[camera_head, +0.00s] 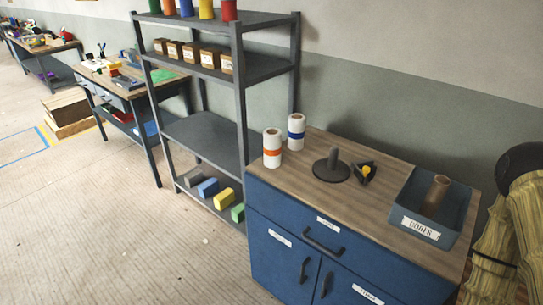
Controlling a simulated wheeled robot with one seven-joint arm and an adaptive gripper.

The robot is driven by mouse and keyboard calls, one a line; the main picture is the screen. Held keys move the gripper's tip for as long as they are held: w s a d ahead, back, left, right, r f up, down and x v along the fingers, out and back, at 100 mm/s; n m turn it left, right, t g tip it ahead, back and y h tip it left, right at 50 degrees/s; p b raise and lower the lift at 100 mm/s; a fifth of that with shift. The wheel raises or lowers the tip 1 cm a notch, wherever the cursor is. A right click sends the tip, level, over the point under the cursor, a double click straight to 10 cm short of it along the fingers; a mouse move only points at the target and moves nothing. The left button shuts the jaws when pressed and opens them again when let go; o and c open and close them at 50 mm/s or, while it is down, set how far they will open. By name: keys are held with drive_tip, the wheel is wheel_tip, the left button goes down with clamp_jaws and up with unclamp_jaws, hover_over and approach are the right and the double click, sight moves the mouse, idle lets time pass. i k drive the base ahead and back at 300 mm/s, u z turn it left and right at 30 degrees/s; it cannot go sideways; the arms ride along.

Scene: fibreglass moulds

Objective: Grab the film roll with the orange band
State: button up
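My gripper is not in view.
A grey shelf rack (243,105) stands left of the cabinet. The floor (120,220) in front is clear.

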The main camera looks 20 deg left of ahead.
sight(273, 136)
drive_tip(key=k, duration=0.35)
drive_tip(key=u, duration=0.7)
drive_tip(key=i, duration=0.95)
drive_tip(key=u, duration=1)
